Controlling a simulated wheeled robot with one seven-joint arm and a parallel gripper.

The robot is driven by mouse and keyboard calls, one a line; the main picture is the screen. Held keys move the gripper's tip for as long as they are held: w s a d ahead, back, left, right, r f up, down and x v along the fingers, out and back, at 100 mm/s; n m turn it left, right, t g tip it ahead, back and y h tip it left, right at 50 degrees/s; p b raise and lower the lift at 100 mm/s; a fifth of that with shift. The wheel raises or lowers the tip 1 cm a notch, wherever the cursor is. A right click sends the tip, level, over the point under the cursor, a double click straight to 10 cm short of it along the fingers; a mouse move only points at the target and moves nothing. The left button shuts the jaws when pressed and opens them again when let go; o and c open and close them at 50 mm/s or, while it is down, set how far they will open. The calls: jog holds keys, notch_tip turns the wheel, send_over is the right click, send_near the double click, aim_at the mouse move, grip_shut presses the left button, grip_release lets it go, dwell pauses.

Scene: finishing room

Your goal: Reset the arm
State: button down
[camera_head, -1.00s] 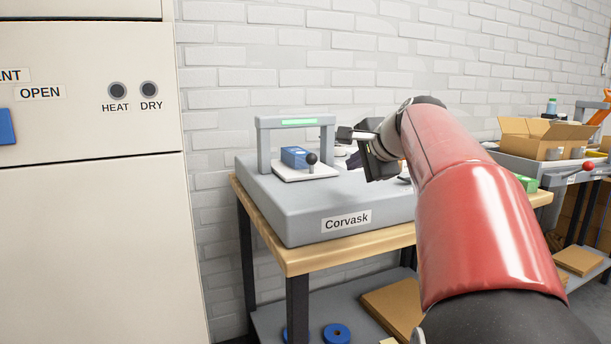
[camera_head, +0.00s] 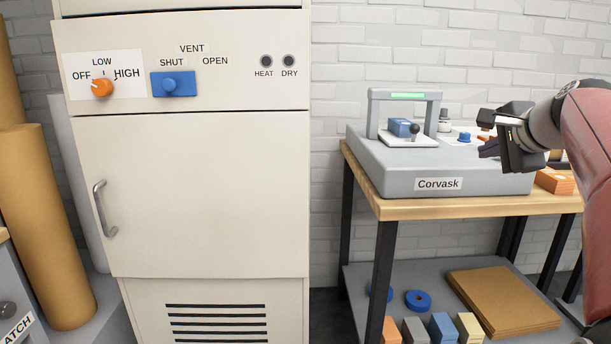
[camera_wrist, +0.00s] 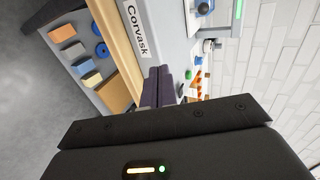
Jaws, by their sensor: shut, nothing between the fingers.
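My red arm comes in from the right edge of the head view. My gripper (camera_head: 487,134) is level over the right part of the grey Corvask machine (camera_head: 390,175). In the wrist view my gripper's dark fingers (camera_wrist: 157,86) lie together with nothing between them. The Corvask label and machine top show beyond the fingers in the wrist view. I cannot tell how far the fingers are from the machine.
A beige cabinet (camera_head: 190,210) with an orange dial (camera_head: 102,87), a blue vent knob (camera_head: 180,84) and a shut door stands at left. The wooden table (camera_head: 450,208) bears the machine and orange blocks (camera_head: 555,180). Its lower shelf holds several blocks and brown sheets (camera_head: 503,302).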

jog(key=s+a+f+n+g, duration=0.4)
jog(key=s+a+f+n, duration=0.6)
jog(key=s+a+f, duration=0.45)
jog(key=s+a+f+n+g, duration=0.1)
jog(key=s+a+f+n, duration=0.1)
jog(key=s+f, duration=0.4)
jog(key=s+a+f+n+g, duration=0.1)
jog(key=s+a+f+n, duration=0.1)
jog(key=s+f+n, duration=0.3)
notch_tip(320, 180, down, 2)
jog(key=s, duration=0.2)
jog(key=shift+s+a+n, duration=0.3)
jog(key=shift+a, duration=0.05)
